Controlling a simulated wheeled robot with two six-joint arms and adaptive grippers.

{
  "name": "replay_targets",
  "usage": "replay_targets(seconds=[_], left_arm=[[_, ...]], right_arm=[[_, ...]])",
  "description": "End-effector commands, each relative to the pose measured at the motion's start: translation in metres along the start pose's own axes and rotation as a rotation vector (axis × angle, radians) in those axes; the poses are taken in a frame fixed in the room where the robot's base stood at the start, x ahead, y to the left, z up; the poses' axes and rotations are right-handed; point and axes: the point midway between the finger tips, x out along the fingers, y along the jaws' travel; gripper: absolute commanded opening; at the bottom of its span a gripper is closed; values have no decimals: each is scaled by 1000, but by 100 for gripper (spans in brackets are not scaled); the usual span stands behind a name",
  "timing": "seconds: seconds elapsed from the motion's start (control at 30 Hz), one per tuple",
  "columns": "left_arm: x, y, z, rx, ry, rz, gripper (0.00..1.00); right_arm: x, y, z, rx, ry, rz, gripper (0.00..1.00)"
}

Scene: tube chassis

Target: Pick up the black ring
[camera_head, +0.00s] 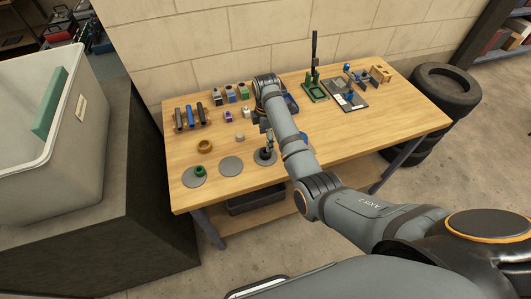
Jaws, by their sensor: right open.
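The black ring (265,157) sits on a grey round disc (273,162) near the front of the wooden table. My right gripper (267,148) points down just above the black ring, and its fingers partly cover it. The jaws are open; I cannot tell whether the fingertips touch the ring. A green ring (200,170) lies on another grey disc at the left, and a brown ring (205,146) lies behind it on the wood. My left gripper is not in view.
An empty grey disc (231,166) lies left of the black ring. Dark and blue cylinders (189,117) and several small blocks stand further back. A green stand (314,88) and a dark board (346,95) are at the back right. The table's right front (380,130) is clear.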

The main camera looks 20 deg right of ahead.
Motion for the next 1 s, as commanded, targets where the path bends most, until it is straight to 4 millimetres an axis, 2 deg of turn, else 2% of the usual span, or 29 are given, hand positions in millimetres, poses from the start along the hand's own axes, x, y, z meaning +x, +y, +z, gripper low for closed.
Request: replay_targets(seconds=[0.13,0.37,0.5,0.6,0.87,1.0], left_arm=[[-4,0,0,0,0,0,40],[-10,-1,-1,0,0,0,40],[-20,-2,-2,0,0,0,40],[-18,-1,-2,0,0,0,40],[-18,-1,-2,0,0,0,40],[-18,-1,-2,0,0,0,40]], right_arm=[[18,0,0,1,0,1,70],[28,-1,-1,2,0,0,70],[52,-4,-3,2,0,-2,70],[68,-3,-3,3,0,1,70],[75,-2,-3,3,0,4,70],[75,-2,-3,3,0,3,54]])
